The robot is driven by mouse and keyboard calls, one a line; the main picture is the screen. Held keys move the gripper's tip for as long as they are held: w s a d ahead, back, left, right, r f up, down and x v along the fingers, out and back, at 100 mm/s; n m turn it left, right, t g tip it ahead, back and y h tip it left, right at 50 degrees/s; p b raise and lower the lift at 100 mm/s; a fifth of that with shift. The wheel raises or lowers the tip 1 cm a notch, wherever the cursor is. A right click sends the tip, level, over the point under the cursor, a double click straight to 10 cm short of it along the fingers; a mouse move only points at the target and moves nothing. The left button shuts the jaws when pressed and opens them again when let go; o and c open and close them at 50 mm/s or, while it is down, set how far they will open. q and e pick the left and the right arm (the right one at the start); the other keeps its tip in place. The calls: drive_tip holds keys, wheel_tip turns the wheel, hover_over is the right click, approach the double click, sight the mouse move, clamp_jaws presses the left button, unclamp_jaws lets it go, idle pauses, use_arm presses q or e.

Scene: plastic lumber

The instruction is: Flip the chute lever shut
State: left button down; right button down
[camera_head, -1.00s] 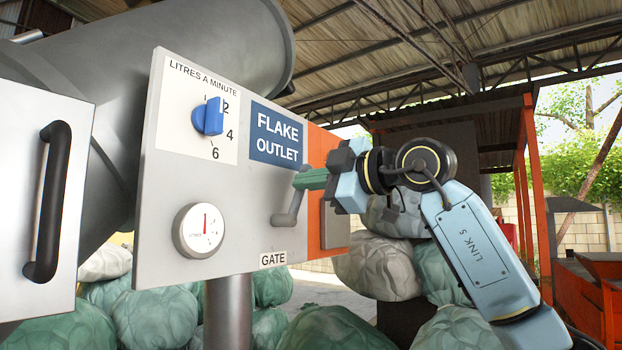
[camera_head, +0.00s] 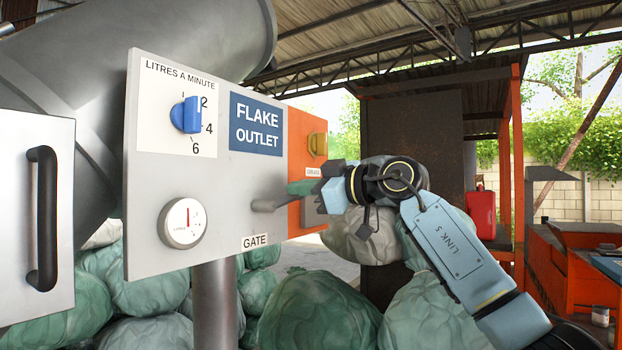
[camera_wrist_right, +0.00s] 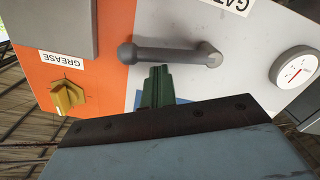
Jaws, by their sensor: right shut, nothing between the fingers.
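The grey chute lever (camera_head: 275,202) is on the flake outlet panel (camera_head: 225,215), above the GATE label (camera_head: 255,241). It lies about level, its free end toward the right. My right gripper (camera_head: 301,187) is shut and empty, its green fingers just above the lever's outer part. In the right wrist view, which is upside down to the panel, the lever (camera_wrist_right: 168,55) lies across the picture. The shut fingertips (camera_wrist_right: 158,72) are right beside its bar; I cannot tell if they touch. My left gripper is out of view.
The panel also holds a blue flow knob (camera_head: 187,115), a round gauge (camera_head: 183,223) and a yellow grease knob (camera_head: 317,145). A door with a black handle (camera_head: 43,218) stands at left. Green and pale sacks (camera_head: 318,312) lie behind. A red can (camera_head: 481,212) stands at right.

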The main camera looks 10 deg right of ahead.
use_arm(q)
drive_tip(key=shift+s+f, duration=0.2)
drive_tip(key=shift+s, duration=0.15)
use_arm(e)
drive_tip(key=shift+w+d+f, duration=0.15)
drive_tip(key=shift+w+f, duration=0.05)
drive_tip(key=shift+f, duration=0.55)
